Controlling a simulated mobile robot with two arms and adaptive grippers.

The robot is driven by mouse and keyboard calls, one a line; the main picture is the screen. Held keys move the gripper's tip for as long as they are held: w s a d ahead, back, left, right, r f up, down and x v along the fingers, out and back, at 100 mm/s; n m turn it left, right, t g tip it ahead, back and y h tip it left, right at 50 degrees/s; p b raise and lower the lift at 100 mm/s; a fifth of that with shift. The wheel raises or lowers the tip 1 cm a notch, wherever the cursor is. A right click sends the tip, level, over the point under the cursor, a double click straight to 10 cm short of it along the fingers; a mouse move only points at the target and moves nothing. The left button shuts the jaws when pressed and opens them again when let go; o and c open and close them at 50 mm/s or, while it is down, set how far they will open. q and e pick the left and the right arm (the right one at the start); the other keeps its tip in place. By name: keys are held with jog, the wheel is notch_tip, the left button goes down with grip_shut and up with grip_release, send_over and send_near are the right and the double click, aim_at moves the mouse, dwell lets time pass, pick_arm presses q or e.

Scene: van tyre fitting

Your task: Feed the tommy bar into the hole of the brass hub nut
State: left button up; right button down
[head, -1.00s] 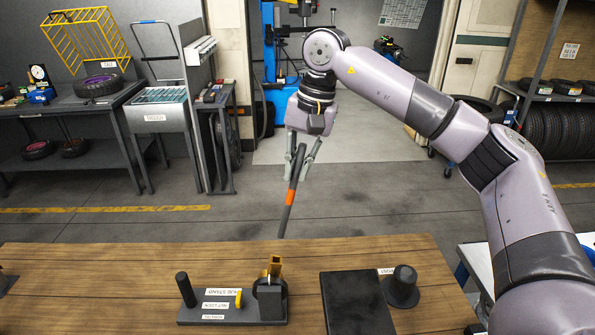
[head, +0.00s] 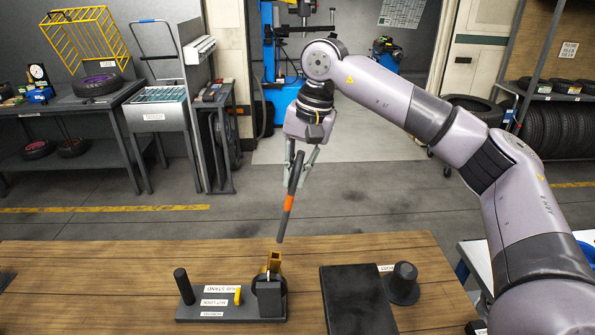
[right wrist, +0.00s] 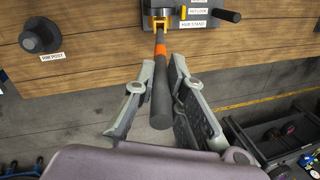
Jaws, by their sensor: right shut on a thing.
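The tommy bar (head: 290,200) is a dark grey rod with an orange band. My right gripper (head: 298,178) is shut on its thicker upper part and holds it tilted, lower end down and slightly left. The brass hub nut (head: 274,262) is on the hub stand (head: 230,305). In the head view the bar's lower end is just above the nut, with a small gap. In the right wrist view the bar (right wrist: 161,85) runs between the fingers and its far end overlaps the brass nut (right wrist: 160,14); I cannot tell whether they touch. My left gripper is out of view.
The stand has a black upright post (head: 184,287) at left and a yellow piece (head: 238,295). A black flat plate (head: 355,300) and a black rim post (head: 403,284) are to the right on the wooden bench (head: 130,265).

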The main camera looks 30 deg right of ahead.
aim_at(287, 213)
jog(key=shift+b+x, duration=0.65)
jog(key=shift+x, duration=0.55)
jog(key=shift+w+a+f+b, duration=0.15)
jog(key=shift+f+b, duration=0.3)
jog(key=shift+f, duration=0.25)
dwell(0.3)
jog(key=shift+b+x, duration=2.15)
jog(key=shift+x, duration=1.1)
jog(key=c, duration=1.6)
grip_release()
jog(key=shift+o, duration=0.2)
jog(key=v, duration=1.2)
